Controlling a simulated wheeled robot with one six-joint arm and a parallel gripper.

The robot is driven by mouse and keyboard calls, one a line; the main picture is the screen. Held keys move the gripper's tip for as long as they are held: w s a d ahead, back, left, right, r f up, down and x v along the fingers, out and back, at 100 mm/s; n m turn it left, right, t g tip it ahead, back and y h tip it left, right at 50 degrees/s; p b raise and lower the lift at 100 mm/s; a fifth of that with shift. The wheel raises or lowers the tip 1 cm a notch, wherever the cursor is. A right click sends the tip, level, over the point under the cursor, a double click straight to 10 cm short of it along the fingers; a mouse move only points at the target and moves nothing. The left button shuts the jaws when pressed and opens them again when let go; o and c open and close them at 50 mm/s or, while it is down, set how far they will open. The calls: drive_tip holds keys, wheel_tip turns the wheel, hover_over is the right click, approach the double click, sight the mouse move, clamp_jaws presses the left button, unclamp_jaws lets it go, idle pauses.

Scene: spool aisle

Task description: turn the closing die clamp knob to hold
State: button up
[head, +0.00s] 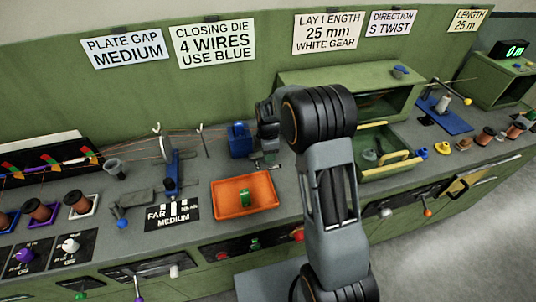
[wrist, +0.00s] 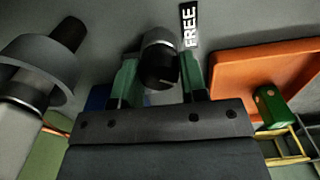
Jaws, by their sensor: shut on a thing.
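My gripper (wrist: 160,78) is shut on a dark round knob (wrist: 159,64), with one greenish finger on each side of it in the wrist view. A label reading FREE (wrist: 190,25) lies just up and right of the knob. The HOLD mark is not visible, and I cannot tell the knob's exact angle. In the head view my gripper (head: 266,160) is low at the bench, right beside a blue block (head: 240,140); my arm hides part of this spot and the knob cannot be made out.
An orange tray (head: 222,204) with a green block (head: 246,198) sits just in front. A blue plate post (head: 171,172) with wires stands to the left. A green open-fronted box (head: 300,77) and a green tray with yellow bars (head: 403,165) are to the right.

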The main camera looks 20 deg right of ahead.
drive_tip(key=m+b, duration=0.1)
drive_tip(key=m, duration=0.4)
drive_tip(key=shift+w+m, duration=0.1)
drive_tip(key=shift+m, duration=0.2)
drive_tip(key=m+b, duration=0.1)
drive_tip(key=m, duration=0.3)
drive_tip(key=shift+d+m, duration=0.1)
drive_tip(key=shift+m, duration=0.6)
drive_tip(key=o, duration=0.9)
drive_tip(key=shift+r, duration=0.15)
wheel_tip(320, 180, up, 14)
drive_tip(key=shift+f, duration=0.2)
